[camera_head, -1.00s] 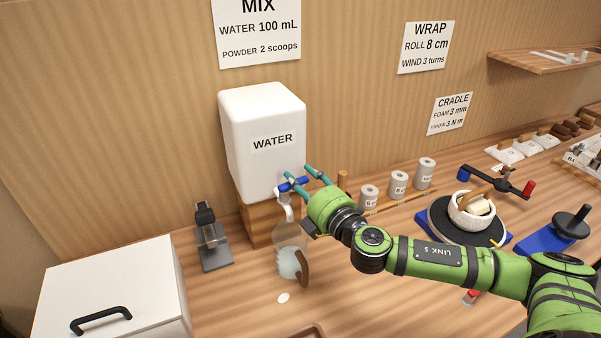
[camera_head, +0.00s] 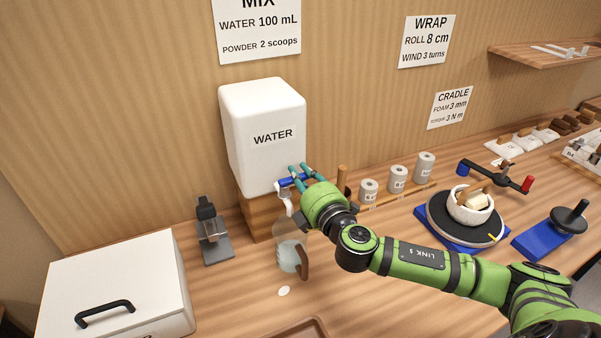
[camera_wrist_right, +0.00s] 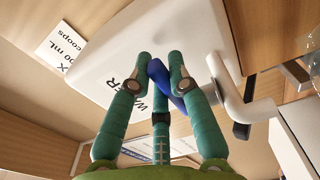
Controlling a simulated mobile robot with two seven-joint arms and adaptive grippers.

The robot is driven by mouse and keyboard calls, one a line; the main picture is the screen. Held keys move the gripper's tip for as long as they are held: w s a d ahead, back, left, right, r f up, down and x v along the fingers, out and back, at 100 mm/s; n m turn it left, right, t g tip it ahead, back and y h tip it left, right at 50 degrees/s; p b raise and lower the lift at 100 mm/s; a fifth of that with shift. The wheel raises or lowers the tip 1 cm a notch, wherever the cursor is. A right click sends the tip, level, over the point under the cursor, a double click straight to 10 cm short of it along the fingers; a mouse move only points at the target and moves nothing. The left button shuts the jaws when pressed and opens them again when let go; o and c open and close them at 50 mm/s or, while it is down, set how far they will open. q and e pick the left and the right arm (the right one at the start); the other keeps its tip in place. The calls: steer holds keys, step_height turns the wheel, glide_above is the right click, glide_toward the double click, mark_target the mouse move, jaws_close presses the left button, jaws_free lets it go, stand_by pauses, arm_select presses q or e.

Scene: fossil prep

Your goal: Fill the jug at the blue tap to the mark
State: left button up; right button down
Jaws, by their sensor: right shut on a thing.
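The blue tap (camera_head: 286,183) is on the front of the white water tank (camera_head: 240,120). Its blue lever also shows in the right wrist view (camera_wrist_right: 165,84). My right gripper (camera_head: 299,172) is shut on this lever, with its teal fingers on either side of it. The clear jug (camera_head: 288,255) stands upright on the bench beneath the white spout (camera_head: 284,201), its brown handle toward the front right. Pale water shows in its lower part. The mark and the exact level are too small to read. My left gripper is not in view.
A grey stand (camera_head: 214,240) is left of the tank, and a white box (camera_head: 120,275) with a black handle is at the front left. A white disc (camera_head: 284,291) lies before the jug.

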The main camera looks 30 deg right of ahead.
stand_by(0.3)
steer(key=c, duration=1.1)
jaws_free()
steer(key=shift+c, duration=0.2)
steer(key=s, duration=1.2)
steer(key=shift+a, duration=0.4)
